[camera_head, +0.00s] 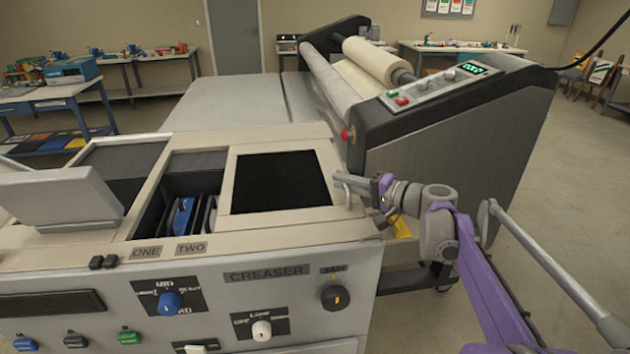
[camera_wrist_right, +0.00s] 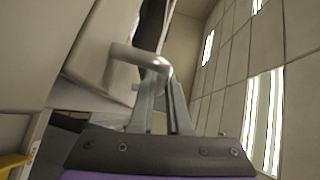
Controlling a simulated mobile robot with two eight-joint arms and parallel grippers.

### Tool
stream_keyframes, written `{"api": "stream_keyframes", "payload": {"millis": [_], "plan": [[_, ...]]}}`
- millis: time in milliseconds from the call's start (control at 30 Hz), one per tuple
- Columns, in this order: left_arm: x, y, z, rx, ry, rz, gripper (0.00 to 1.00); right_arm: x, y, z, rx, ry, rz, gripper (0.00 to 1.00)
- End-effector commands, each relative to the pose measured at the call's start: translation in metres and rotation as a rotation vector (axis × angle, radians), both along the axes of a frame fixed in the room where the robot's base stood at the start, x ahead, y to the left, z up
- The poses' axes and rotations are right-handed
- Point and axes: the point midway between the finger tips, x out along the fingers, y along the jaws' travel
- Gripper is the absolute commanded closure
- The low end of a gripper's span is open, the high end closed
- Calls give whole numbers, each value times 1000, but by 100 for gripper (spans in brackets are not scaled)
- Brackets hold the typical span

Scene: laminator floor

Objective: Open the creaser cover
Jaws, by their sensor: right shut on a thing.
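The creaser cover (camera_head: 331,178) lies flat on the right part of the beige machine top, a pale frame around a black panel. It sits above the CREASER label (camera_head: 267,273). A bent silver handle (camera_head: 343,190) stands at its right edge. My right gripper (camera_head: 350,184) reaches in from the right and is shut on this handle. In the right wrist view the handle (camera_wrist_right: 140,58) runs into the fingers (camera_wrist_right: 163,85), with a pale panel behind it. The exact contact is partly hidden by the fingers. My left gripper is not in view.
Left of the cover are open bays with a blue part (camera_head: 183,217), and a raised grey lid (camera_head: 62,197). Knobs, including a black one (camera_head: 335,297), line the front panel. The laminator (camera_head: 450,140) stands close behind my right gripper. Floor is free at right.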

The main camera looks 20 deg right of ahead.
Motion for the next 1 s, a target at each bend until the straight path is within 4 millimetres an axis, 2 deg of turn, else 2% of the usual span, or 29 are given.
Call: {"api": "stream_keyframes", "payload": {"millis": [100, 233, 633, 667, 800, 833, 1000], "plan": [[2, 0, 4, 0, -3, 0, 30, -4, -18, 3, 2, -3, -6, 100], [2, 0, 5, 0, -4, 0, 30, -7, -28, 2, 2, -3, -5, 100], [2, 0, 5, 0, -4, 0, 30, -7, -30, 1, 3, -2, -3, 100], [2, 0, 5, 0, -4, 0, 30, -7, -30, 1, 3, -2, -3, 83], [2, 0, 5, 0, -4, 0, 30, -8, -30, 1, 2, -2, -2, 58], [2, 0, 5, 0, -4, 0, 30, -8, -30, 1, 2, -2, -2, 55], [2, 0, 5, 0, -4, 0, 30, -8, -29, 0, 1, -1, -1, 55]]}}
